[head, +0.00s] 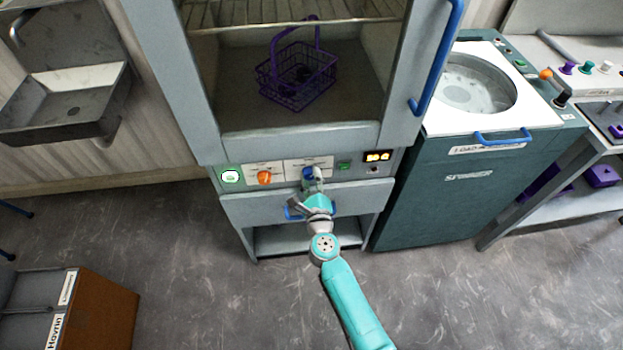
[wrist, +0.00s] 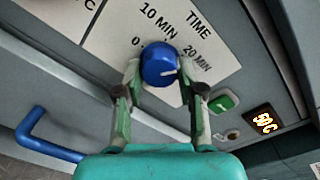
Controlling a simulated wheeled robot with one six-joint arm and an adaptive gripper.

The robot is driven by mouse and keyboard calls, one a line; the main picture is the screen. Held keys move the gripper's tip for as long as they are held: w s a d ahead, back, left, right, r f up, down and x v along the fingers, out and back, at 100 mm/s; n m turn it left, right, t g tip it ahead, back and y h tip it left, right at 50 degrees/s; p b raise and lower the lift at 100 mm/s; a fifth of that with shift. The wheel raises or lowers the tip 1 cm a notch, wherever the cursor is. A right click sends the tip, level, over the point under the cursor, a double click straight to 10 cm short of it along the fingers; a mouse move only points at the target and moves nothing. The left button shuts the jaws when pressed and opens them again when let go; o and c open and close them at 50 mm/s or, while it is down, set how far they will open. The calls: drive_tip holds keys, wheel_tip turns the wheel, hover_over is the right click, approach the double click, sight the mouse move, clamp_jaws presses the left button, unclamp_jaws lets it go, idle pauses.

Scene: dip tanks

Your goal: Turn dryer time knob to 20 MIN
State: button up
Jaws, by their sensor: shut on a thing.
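The blue time knob (wrist: 160,64) sits on a white panel label (wrist: 110,35) marked TIME, with 0, 10 MIN and 20 MIN around it. My gripper (wrist: 161,78) is shut on this knob, one finger on each side.
An orange knob (head: 265,177) is left of the blue one. A green button (wrist: 222,103) and a lit display (wrist: 264,121) reading about 50 C are to its right. A blue handle (wrist: 45,140) lies below the panel. A purple basket (head: 297,75) stands inside the dryer.

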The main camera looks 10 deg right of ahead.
drive_tip(key=shift+f, duration=0.1)
drive_tip(key=o, duration=1.1)
drive_tip(key=shift+o, duration=0.2)
drive_tip(key=shift+s, duration=0.1)
drive_tip(key=s+a, duration=0.1)
drive_tip(key=s, duration=1)
drive_tip(key=shift+s+r, duration=0.2)
drive_tip(key=shift+s, duration=0.2)
drive_tip(key=s+d+r+n, duration=0.2)
drive_tip(key=s+d+n, duration=0.1)
drive_tip(key=s+n, duration=0.55)
drive_tip(key=s+d+r+n, duration=0.1)
drive_tip(key=s+d+n, duration=0.3)
drive_tip(key=s, duration=0.8)
drive_tip(key=s+r+n+g+y, duration=0.1)
drive_tip(key=s+r+n, duration=0.3)
drive_tip(key=s+n, duration=0.4)
drive_tip(key=s+a+r+n+g, duration=0.1)
drive_tip(key=s+r+n+g, duration=0.1)
drive_tip(key=s+r+n, duration=0.3)
drive_tip(key=s+n, duration=0.2)
drive_tip(key=s, duration=0.2)
drive_tip(key=shift+s+n+y, duration=0.3)
drive_tip(key=shift+n+y, duration=0.05)
drive_tip(key=shift+y, duration=0.05)
